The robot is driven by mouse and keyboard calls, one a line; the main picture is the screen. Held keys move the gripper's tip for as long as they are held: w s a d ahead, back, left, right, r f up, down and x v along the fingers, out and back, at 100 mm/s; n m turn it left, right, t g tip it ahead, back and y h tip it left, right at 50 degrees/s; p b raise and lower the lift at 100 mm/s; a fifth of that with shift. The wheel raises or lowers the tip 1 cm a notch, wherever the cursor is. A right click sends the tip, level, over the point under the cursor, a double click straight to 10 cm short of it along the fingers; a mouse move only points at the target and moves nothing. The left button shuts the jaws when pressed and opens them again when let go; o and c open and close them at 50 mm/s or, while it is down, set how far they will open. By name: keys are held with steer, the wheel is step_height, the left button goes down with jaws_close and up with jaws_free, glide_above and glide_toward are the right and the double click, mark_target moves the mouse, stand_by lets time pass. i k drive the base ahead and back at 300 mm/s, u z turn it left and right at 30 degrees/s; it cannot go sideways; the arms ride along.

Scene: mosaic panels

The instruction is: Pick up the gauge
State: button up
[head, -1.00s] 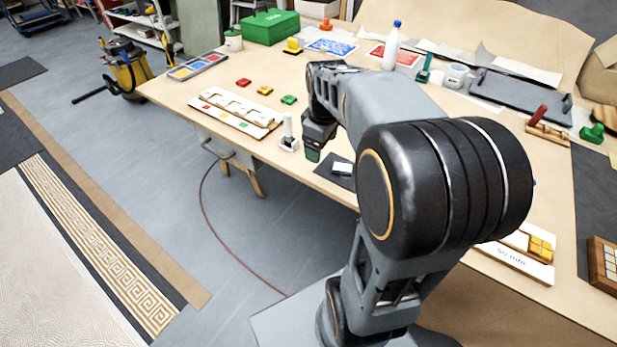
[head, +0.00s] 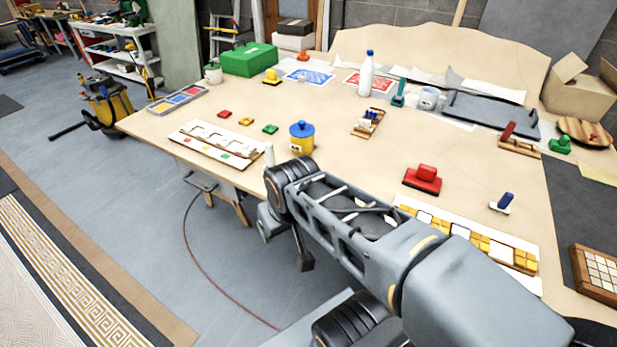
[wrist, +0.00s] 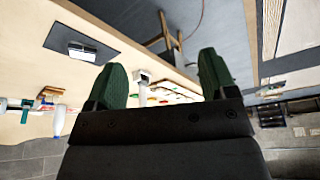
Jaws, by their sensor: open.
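I cannot tell for sure which thing is the gauge. A small pale block with a dark edge (wrist: 82,50) lies on a dark square pad (wrist: 60,36) on the table in the wrist view; my arm hides both in the head view. A white upright post on a small base (wrist: 143,78) stands near the table's front edge, and its top shows in the head view (head: 269,155). My gripper (wrist: 163,62) has two green fingers, spread wide with nothing between them. In the wrist view the post appears beyond the fingers, apart from them.
A yellow jar with a blue lid (head: 301,140) stands behind my arm. A white panel with colored squares (head: 215,146) lies left, a yellow-tiled panel (head: 520,258) right. A red-handled block (head: 424,180) and a blue-handled one (head: 504,203) sit nearby. Floor is open at left.

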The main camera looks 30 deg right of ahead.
mark_target(500, 207)
steer(key=k, duration=0.5)
steer(key=z, duration=0.3)
steer(key=i, duration=0.35)
steer(key=z, duration=2.25)
